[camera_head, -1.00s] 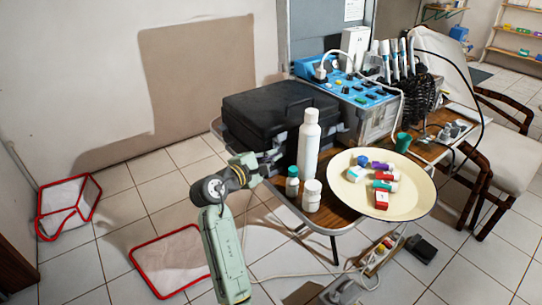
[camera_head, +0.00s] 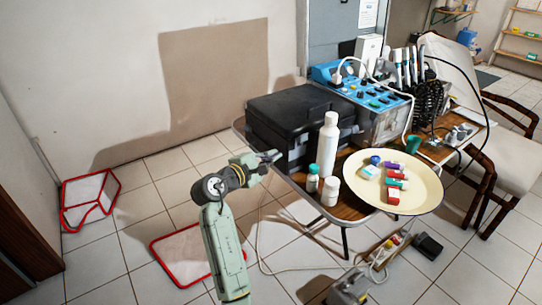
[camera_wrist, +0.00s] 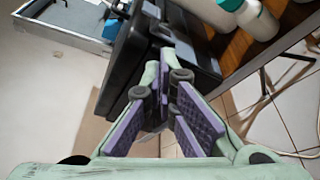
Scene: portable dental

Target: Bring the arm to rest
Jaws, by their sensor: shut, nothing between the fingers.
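In the wrist view my gripper (camera_wrist: 163,75) shows purple pads that come together at the tips. The tips point toward the black case (camera_wrist: 130,60), which is close in front of them. I cannot tell whether they touch it. In the head view the black case (camera_head: 292,115) lies on the table, behind my gripper.
A white bottle (camera_head: 327,145) and two small jars (camera_head: 330,191) stand at the table's near edge. A cream plate (camera_head: 425,195) with several small boxes is right of them. A power strip (camera_head: 388,252) and cables lie below the table.

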